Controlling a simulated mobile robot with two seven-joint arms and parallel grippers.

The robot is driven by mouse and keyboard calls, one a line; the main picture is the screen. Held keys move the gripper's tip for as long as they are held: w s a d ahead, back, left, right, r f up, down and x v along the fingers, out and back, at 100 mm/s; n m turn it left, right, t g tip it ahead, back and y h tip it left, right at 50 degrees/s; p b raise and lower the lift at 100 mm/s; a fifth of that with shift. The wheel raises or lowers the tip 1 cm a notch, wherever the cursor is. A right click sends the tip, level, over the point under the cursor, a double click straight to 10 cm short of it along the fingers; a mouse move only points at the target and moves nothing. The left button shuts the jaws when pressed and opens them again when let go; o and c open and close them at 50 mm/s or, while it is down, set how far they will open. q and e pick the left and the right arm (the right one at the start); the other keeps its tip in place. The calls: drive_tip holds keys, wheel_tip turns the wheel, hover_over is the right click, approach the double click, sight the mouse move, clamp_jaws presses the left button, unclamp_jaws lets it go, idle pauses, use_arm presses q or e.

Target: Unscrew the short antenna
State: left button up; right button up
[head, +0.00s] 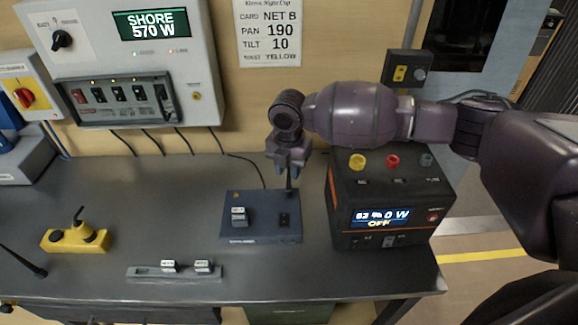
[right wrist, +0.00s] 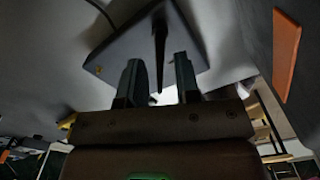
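The short antenna (head: 289,180) is a thin dark rod standing upright at the back right of a flat blue-grey box (head: 262,230) on the bench. Its upper part is hidden by my right gripper (head: 289,160) in the head view. In the right wrist view the tapered black antenna (right wrist: 159,50) runs between the two fingers of my right gripper (right wrist: 158,78), with a gap on each side. The gripper points down above the box (right wrist: 120,50) and is open around the antenna. My left gripper is in neither view.
A black power unit (head: 385,185) showing OFF stands close right of the box, under my right arm. A yellow block (head: 75,238), a grey tray with labelled pieces (head: 150,272) and a dark rod (head: 22,263) lie left. Bench (head: 150,215) between is clear.

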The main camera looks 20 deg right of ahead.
drive_tip(key=shift+m+p, duration=1.2)
drive_tip(key=shift+m, duration=0.2)
drive_tip(key=shift+m+p, duration=1.7)
drive_tip(key=shift+p, duration=0.1)
drive_tip(key=shift+m+p, duration=0.35)
drive_tip(key=shift+m, duration=0.05)
idle(0.6)
drive_tip(key=shift+p, duration=0.35)
drive_tip(key=shift+m+p, duration=1.1)
drive_tip(key=shift+m, duration=0.1)
drive_tip(key=shift+m, duration=0.7)
